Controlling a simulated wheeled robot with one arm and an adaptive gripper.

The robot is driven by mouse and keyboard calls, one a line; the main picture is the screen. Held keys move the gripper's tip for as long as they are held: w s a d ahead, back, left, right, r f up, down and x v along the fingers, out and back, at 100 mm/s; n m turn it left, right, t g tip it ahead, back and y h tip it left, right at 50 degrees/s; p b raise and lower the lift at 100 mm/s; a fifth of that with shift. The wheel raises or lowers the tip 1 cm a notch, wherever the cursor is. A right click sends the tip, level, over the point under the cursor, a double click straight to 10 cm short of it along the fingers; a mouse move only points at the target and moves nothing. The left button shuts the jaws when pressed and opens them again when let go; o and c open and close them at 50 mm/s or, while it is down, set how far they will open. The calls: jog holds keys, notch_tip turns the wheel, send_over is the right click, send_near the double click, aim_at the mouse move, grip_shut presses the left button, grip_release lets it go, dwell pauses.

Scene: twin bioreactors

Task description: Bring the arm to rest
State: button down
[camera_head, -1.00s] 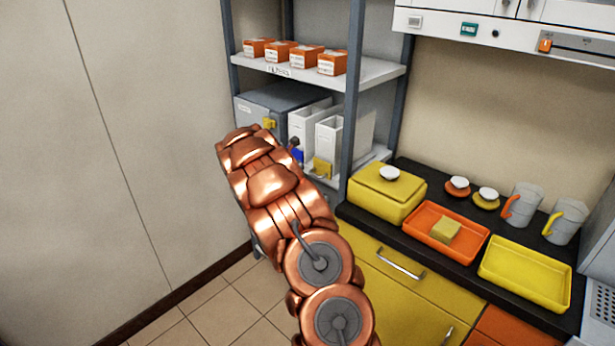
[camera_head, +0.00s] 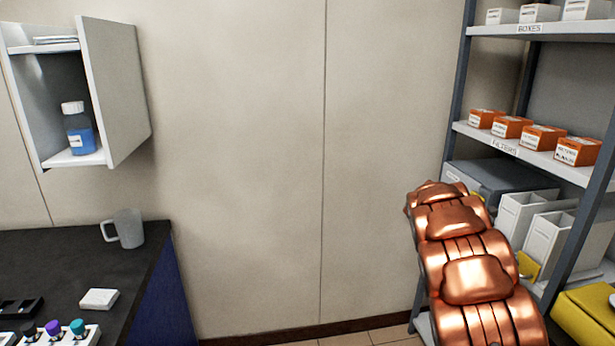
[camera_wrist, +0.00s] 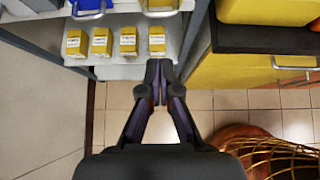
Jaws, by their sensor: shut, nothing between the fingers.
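My gripper (camera_wrist: 159,82) shows in the wrist view with its two dark fingers together, shut and empty. It points over the tiled floor in front of a low shelf. Nothing touches the fingertips that I can see. In the head view my copper-coloured arm rises at the lower right, in front of the shelf unit; the gripper itself is hidden there.
A grey shelf unit (camera_head: 568,168) with orange filter boxes (camera_head: 541,137) stands at the right. Yellow boxes (camera_wrist: 128,41) sit on its low shelf. A dark bench (camera_head: 60,258) with a mug (camera_head: 126,229) and an open wall cabinet (camera_head: 120,90) are at the left. The wall between is bare.

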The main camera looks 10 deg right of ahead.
jog(key=s+a+r+m+g+y, duration=0.1)
jog(key=s+a+r+m+y, duration=0.3)
jog(key=s+a+m, duration=0.8)
jog(key=s+a+f+m+y, duration=0.1)
jog(key=s+a+m+y, duration=0.2)
jog(key=s+a, duration=1)
jog(key=s+a+f+m+y, duration=0.1)
jog(key=s+a+m+y, duration=0.2)
jog(key=s+a, duration=1)
jog(key=a, duration=0.6)
jog(key=shift+f+g, duration=0.2)
jog(key=shift+g, duration=0.2)
jog(key=shift+a, duration=0.1)
